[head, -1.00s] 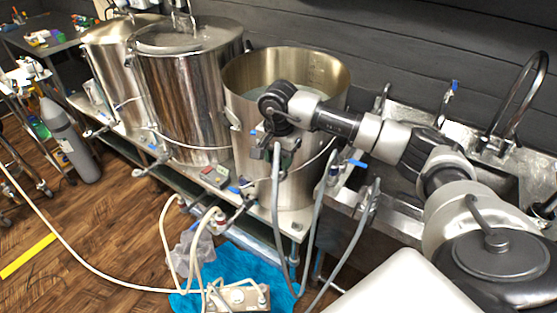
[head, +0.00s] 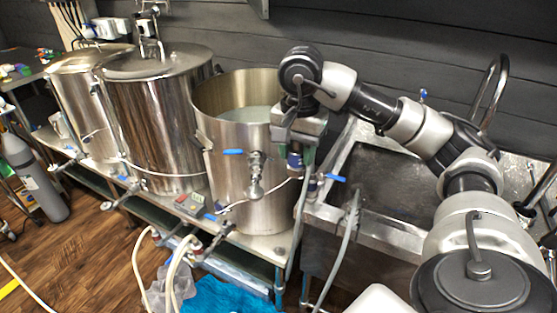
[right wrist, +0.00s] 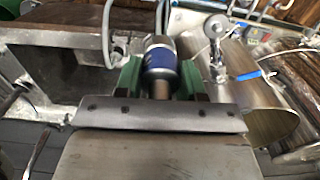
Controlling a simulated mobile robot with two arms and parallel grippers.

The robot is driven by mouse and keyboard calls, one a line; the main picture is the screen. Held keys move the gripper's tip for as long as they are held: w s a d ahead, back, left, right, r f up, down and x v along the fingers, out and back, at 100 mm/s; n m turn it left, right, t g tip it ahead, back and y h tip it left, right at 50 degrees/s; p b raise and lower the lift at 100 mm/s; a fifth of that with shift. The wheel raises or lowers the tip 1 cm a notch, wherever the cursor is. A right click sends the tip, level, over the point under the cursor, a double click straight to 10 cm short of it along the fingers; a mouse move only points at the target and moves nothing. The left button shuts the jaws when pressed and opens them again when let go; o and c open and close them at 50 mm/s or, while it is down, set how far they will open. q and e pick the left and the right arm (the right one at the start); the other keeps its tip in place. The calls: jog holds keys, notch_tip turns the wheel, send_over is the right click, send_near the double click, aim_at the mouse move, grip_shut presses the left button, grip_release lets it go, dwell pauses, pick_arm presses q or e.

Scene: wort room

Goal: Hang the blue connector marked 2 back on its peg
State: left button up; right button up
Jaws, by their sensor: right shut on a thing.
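My right gripper (head: 296,150) is shut on a blue connector (head: 295,159) with a metal body and a grey hose (head: 294,235) hanging below it. It holds the connector at the right side of the nearest open kettle (head: 230,175), above the front edge of the stand. In the right wrist view, the blue connector (right wrist: 160,60) sits between the green fingers of the gripper (right wrist: 159,80). Its number cannot be read. I cannot make out an empty peg. My left gripper is not in view.
A blue-handled valve (head: 255,170) sticks out of the open kettle. A sink (head: 385,190) lies to the right, with another grey hose (head: 346,245) at its front edge. Two lidded kettles stand to the left. A blue cloth (head: 225,298) lies on the floor.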

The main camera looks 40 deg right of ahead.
jog(key=shift+s+d+r, duration=0.15)
jog(key=shift+s+r, duration=0.1)
jog(key=shift+s, duration=0.15)
jog(key=shift+r+p, duration=1.7)
jog(key=shift+r, duration=0.55)
